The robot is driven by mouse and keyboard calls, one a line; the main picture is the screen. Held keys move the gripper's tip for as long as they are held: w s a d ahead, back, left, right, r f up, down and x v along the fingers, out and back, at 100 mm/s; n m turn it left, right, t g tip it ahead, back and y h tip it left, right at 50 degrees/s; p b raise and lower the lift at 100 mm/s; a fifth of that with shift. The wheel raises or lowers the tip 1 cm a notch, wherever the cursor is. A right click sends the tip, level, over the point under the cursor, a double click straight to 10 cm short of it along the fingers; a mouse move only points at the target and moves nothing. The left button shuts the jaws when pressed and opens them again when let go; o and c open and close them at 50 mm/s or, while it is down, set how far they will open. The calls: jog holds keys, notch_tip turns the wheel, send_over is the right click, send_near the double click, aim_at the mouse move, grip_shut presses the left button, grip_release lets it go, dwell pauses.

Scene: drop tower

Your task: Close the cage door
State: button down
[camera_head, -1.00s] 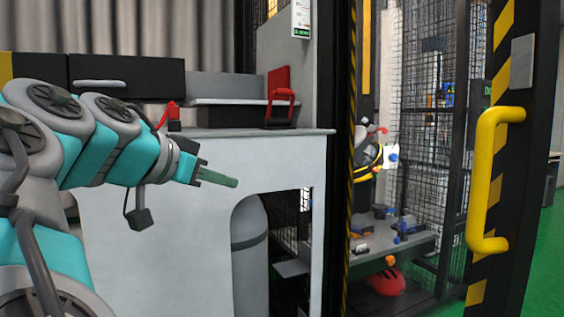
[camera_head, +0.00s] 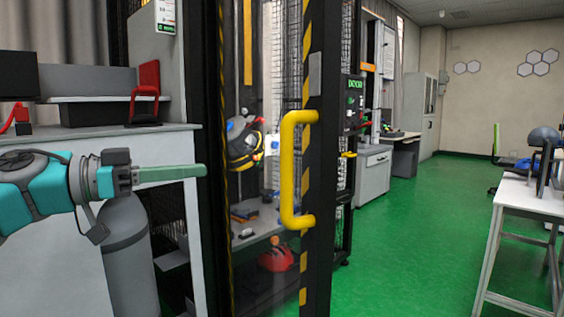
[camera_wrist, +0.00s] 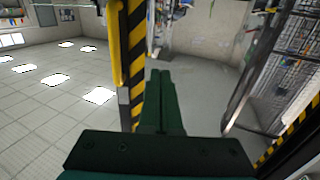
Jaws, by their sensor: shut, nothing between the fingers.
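The cage door's black-and-yellow striped edge (camera_head: 308,150) stands upright in the middle of the head view. A yellow handle (camera_head: 289,170) is fixed on it. A gap or clear panel lies between this edge and the dark left post (camera_head: 210,100); I cannot tell which. My gripper (camera_head: 203,171) points right, its green fingers together and empty, left of the handle and overlapping the post in the picture. In the wrist view, the shut fingertips (camera_wrist: 160,74) are right of the handle (camera_wrist: 112,45) and overlap the striped edge (camera_wrist: 137,50). Contact cannot be told.
Inside the cage are a shelf (camera_head: 255,240), a red helmet (camera_head: 276,259) and hanging gear (camera_head: 244,145). A white bench (camera_head: 130,138) and grey cylinder (camera_head: 128,255) stand left. Green floor (camera_head: 420,240) is open to the right, up to a white table (camera_head: 515,195).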

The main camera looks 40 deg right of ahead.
jog(key=b+x, duration=0.1)
jog(key=x, duration=1.3)
jog(key=shift+s+g, duration=0.3)
dwell(0.4)
jog(key=shift+d+f, duration=0.1)
